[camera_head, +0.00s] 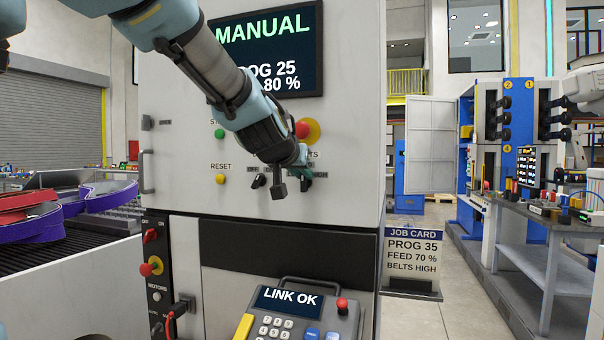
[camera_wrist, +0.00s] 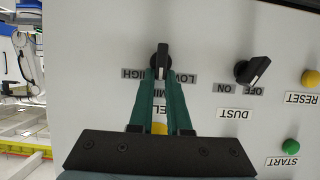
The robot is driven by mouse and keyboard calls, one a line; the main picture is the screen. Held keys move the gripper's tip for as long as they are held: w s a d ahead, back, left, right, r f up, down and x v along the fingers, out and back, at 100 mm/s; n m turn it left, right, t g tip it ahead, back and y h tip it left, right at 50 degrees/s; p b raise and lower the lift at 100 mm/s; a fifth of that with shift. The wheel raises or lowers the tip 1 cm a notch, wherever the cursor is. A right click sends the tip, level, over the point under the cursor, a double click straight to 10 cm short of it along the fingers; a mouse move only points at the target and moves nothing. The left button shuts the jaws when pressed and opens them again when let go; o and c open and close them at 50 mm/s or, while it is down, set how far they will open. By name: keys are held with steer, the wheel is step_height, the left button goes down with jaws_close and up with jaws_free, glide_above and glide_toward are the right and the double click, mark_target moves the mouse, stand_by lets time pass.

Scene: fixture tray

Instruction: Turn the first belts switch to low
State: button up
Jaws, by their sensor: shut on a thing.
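The belts switch is a black rotary knob (camera_wrist: 162,58) on the pale cabinet front. It appears upside down in the wrist view, with LOW, MID and HIGH labels around it; its name label is partly covered. My gripper (camera_wrist: 162,78) has its two green fingers closed on the knob from both sides. The knob's white mark lies near the MID label. In the head view the belts switch (camera_head: 306,184) shows just below my gripper (camera_head: 302,172), and the arm hides part of that panel.
The dust switch (camera_wrist: 253,69) sits close beside, turned toward OFF. A yellow reset button (camera_head: 220,179), a green start button (camera_head: 219,133) and a red stop button (camera_head: 302,130) are nearby. The screen (camera_head: 268,50) reads MANUAL; a job card (camera_head: 411,255) reads BELTS HIGH. A pendant (camera_head: 295,312) stands below.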

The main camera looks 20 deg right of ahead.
jaws_close()
steer(key=b, duration=0.3)
steer(key=shift+f, duration=0.3)
steer(key=b, duration=0.3)
steer(key=shift+w+a+f+n, duration=0.1)
steer(key=shift+f+n, duration=0.05)
steer(key=shift+n, duration=0.15)
steer(key=n+b, duration=0.1)
steer(key=b, duration=0.3)
steer(key=n+g+h+b, duration=0.1)
steer(key=b, duration=0.4)
steer(key=shift+w+a+h, duration=0.2)
steer(key=shift+h, duration=0.1)
steer(key=n+b, duration=0.1)
steer(key=b, duration=0.1)
steer(key=n+h+b, duration=0.1)
steer(key=b, duration=0.2)
steer(key=n+g+b, duration=0.1)
steer(key=b, duration=0.2)
steer(key=shift+w+a+n+h, duration=0.3)
steer(key=shift+w+a+h, duration=0.05)
steer(key=shift+a+h, duration=0.05)
